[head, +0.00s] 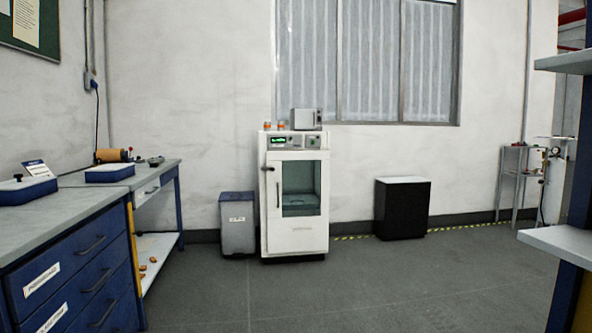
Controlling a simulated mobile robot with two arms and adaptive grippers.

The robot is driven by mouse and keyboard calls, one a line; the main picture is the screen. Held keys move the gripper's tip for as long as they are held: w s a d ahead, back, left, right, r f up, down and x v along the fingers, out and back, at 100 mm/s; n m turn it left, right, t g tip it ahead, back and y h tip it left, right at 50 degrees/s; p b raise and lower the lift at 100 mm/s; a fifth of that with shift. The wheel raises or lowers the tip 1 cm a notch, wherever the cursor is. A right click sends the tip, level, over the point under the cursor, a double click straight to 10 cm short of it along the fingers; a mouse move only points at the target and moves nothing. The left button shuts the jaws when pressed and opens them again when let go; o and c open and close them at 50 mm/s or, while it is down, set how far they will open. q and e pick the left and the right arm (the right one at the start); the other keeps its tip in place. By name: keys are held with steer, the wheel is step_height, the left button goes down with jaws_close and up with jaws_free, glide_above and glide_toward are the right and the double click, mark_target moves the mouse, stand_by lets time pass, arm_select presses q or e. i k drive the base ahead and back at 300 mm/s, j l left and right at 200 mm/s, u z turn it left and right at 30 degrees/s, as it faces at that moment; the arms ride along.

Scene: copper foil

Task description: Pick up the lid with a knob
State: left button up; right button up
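Two low blue boxes with pale tops stand on the workbenches at the left. The nearer blue box (28,196) is at the left edge, and a small black knob (18,177) shows on its pale top (32,184). The farther blue box (110,176) stands on the bench beyond, also with a pale top (106,168) and a small dark spot that may be a knob. I cannot tell whether these tops are separate lids. Neither of my grippers is in view.
A blue drawer cabinet (75,274) stands at the near left. A white oven-like cabinet (294,237), a grey bin (238,238) and a black cabinet (402,222) stand by the back wall. Shelving (560,245) rises at the right. The middle floor is clear.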

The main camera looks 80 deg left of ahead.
mark_target(19, 179)
steer(key=u, duration=3.95)
